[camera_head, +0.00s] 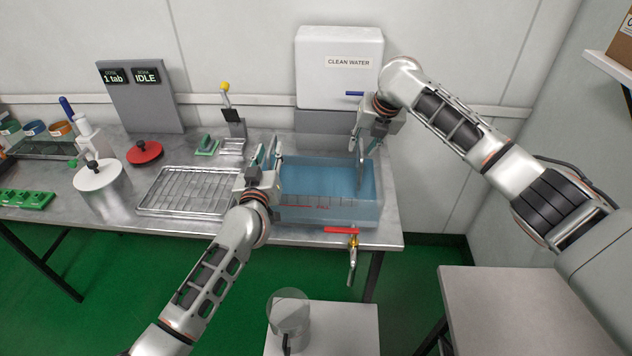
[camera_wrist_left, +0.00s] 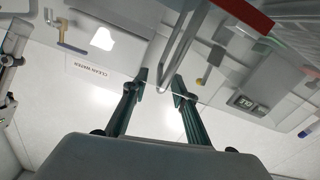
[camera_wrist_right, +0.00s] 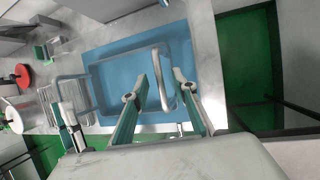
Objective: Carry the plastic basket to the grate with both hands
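The plastic basket (camera_wrist_right: 92,72) sits in a clear tank of blue water (camera_head: 350,213), with an upright handle at each end. The metal grate (camera_head: 190,188) lies on the bench left of the tank. My left gripper (camera_head: 268,160) is at the left handle (camera_wrist_left: 183,45), with its fingers apart and the handle between them. My right gripper (camera_head: 366,137) is above the tank's right end. In the right wrist view its fingers (camera_wrist_right: 167,62) stand apart on either side of the right handle (camera_wrist_right: 164,88). The basket's body is hard to make out in the water.
A white clean-water container (camera_head: 340,60) stands behind the tank. A red-handled tap (camera_head: 342,230) juts from the front. A white stand (camera_head: 350,335) is below.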

